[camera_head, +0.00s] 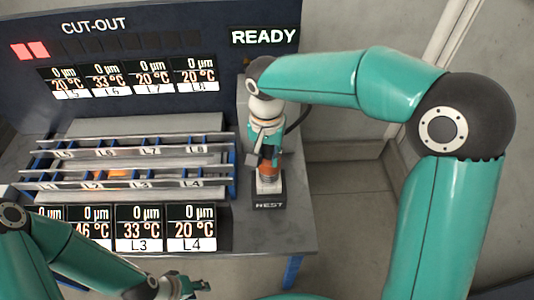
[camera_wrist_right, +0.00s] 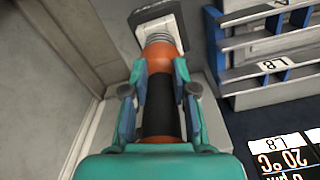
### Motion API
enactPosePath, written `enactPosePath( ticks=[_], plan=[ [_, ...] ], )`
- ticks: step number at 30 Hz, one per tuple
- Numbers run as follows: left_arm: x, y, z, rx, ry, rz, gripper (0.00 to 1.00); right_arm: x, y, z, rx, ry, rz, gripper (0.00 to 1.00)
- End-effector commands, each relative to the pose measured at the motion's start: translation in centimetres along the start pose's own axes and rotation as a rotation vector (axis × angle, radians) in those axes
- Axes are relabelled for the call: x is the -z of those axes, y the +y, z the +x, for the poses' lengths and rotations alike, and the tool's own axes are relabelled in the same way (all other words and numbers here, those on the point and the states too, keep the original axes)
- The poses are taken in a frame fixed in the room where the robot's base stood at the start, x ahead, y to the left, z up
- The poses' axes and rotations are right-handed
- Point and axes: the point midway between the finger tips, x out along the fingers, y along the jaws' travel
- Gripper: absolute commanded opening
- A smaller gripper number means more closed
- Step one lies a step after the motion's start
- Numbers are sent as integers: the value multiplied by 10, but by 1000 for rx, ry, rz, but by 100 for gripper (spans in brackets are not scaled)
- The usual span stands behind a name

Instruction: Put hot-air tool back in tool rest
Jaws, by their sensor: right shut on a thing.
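The hot-air tool shows in the right wrist view as a black grip (camera_wrist_right: 161,105) with orange bands and a ribbed grey nozzle end. My right gripper (camera_wrist_right: 160,88) is shut on the black grip, one finger on each side. In the head view the tool's orange part (camera_head: 269,168) shows below my right gripper (camera_head: 262,148), roughly upright at the tool rest (camera_head: 268,203), a dark block labelled REST. The tool's lower end is at the rest's pale upper part; I cannot tell how deep it sits. My left gripper (camera_head: 188,287) is low at the bottom edge, away from the tool; its finger opening is unclear.
A rack (camera_head: 135,170) with blue dividers and lanes labelled L1 to L8 stands left of the rest. Display panels (camera_head: 138,228) stand in front of it, and a dark panel with a READY sign (camera_head: 265,37) stands behind. Bare grey bench (camera_head: 270,235) lies in front of the rest.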

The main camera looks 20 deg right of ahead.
Motion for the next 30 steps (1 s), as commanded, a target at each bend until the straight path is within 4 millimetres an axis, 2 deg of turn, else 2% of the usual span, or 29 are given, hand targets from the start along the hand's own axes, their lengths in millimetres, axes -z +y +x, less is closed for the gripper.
enactPosePath(
  ticks=[3,4,8,9,20,26,30],
  plan=[
    [0,-2,4,0,0,0,40,0,0,5,1,1,0,0],
    [0,-1,3,0,0,0,40,0,0,3,1,2,0,32],
    [0,-1,2,0,0,0,40,0,0,3,1,1,0,54],
    [0,-1,2,0,0,0,40,0,0,3,1,1,0,56],
    [0,-1,2,0,0,0,40,0,0,0,0,0,0,56],
    [0,-1,2,0,0,0,40,1,-1,-24,3,3,0,56],
    [0,-1,2,0,0,0,40,1,-1,-52,4,4,0,56]
  ],
)
